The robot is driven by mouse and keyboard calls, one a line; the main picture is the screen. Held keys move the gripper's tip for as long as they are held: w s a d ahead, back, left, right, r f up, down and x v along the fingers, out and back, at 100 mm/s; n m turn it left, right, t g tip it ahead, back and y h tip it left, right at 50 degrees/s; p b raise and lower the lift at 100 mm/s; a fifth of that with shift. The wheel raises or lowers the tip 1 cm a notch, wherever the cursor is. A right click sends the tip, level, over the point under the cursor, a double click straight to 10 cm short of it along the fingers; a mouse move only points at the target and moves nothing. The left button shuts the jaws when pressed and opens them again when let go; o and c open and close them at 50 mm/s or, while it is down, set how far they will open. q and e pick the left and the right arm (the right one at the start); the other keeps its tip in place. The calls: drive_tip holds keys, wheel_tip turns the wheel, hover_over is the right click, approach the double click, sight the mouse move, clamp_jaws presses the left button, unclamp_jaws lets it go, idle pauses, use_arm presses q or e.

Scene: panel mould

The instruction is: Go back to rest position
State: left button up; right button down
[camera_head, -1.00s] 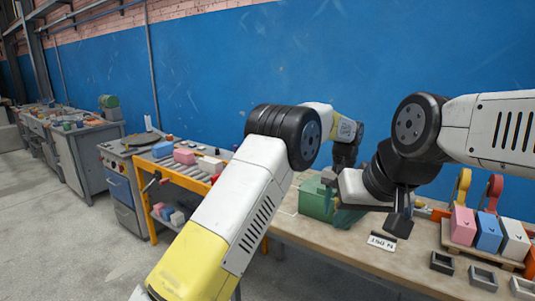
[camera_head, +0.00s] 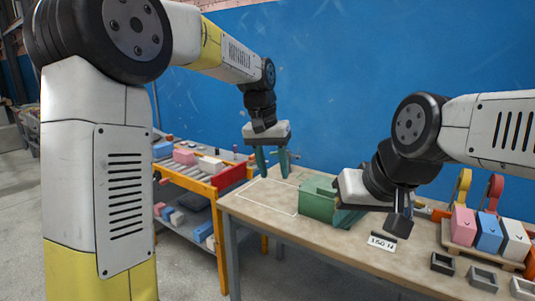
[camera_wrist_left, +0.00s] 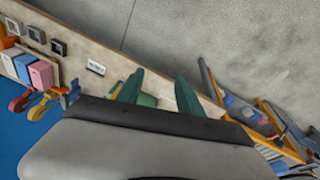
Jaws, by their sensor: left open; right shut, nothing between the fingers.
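My left gripper (camera_head: 274,174) is open and empty, its two teal fingers pointing down above the left end of the workbench (camera_head: 262,220). The fingers also show in the left wrist view (camera_wrist_left: 158,80). A green box-like mould (camera_head: 318,200) stands on the bench to the right of that gripper, apart from it. It shows partly between and behind the fingers in the left wrist view (camera_wrist_left: 147,100). My right gripper (camera_head: 349,218) is low over the bench, at the mould's right side. Its fingers are mostly hidden, and I cannot tell whether they touch the mould.
Pink, blue and white blocks (camera_head: 488,232) stand on a wooden tray at right, with small dark open boxes (camera_head: 482,279) in front. A small display (camera_head: 382,243) lies on the bench. An orange-framed cart (camera_head: 205,184) is at left. A white outlined area (camera_head: 268,196) on the bench is bare.

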use_arm(q)
drive_tip(key=s+a+r+n+t, duration=0.2)
drive_tip(key=s+a+r, duration=0.1)
drive_tip(key=s+a, duration=0.8)
drive_tip(key=s+a+f+t, duration=0.1)
drive_tip(key=s+a, duration=0.1)
drive_tip(key=s, duration=0.3)
drive_tip(key=s+a+f+n+t, duration=0.1)
drive_tip(key=s+a+f, duration=0.1)
drive_tip(key=s, duration=0.4)
drive_tip(key=shift+a+f+t, duration=0.15)
drive_tip(key=shift+a+t, duration=0.2)
drive_tip(key=shift+t, duration=0.05)
